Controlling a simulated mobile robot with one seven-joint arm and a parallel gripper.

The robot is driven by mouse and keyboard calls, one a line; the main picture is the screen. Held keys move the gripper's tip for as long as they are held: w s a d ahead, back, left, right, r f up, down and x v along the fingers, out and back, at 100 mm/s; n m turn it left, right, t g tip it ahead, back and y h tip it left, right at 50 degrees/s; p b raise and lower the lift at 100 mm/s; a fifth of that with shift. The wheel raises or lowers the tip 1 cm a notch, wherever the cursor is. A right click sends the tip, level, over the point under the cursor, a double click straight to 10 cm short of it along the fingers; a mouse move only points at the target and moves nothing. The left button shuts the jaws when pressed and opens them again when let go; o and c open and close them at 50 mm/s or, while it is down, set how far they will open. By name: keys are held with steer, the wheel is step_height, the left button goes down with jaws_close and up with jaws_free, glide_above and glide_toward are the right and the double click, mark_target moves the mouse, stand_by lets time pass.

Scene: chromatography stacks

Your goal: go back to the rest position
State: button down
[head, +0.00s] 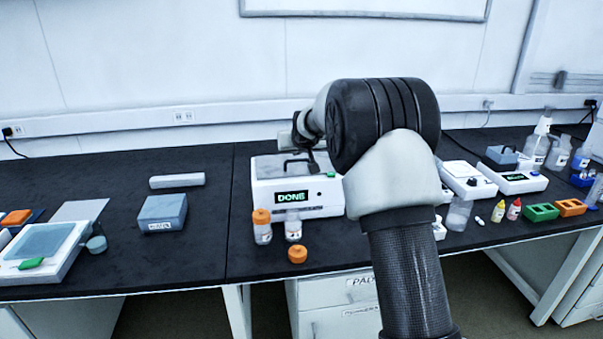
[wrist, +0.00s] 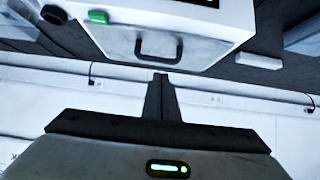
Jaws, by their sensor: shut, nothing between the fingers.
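My gripper (wrist: 160,76) shows in the wrist view with its dark fingers closed together and nothing held between them. In that view its tips appear close to the dark handle on the white instrument (wrist: 185,20); I cannot tell whether they touch. In the head view my arm fills the middle right and hides most of the gripper. There the white instrument (head: 262,198) stands on the bench behind my arm, its green display reading DONE. Its handle (head: 294,164) shows on top, left of my arm.
Two bottles (head: 262,232) and an orange cap (head: 297,254) stand before the instrument. A blue-grey box (head: 162,213) and a grey bar (head: 177,181) lie left. Small bottles, a green rack (head: 541,212) and an orange rack (head: 571,207) stand right. The black bench (head: 215,235) has bare room left of the instrument.

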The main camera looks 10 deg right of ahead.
steer(key=s+f, duration=0.5)
steer(key=s, duration=0.3)
steer(key=s+r+g, duration=0.1)
steer(key=s+r, duration=0.5)
steer(key=s, duration=0.5)
steer(key=s+r+g, duration=0.1)
steer(key=s+r, duration=0.4)
steer(key=s, duration=0.5)
steer(key=s+f+g, duration=0.2)
steer(key=s+g, duration=0.1)
steer(key=s, duration=2.1)
step_height(320, 180, up, 20)
steer(key=p, duration=2)
steer(key=shift+d+r, duration=0.2)
steer(key=shift+d, duration=0.1)
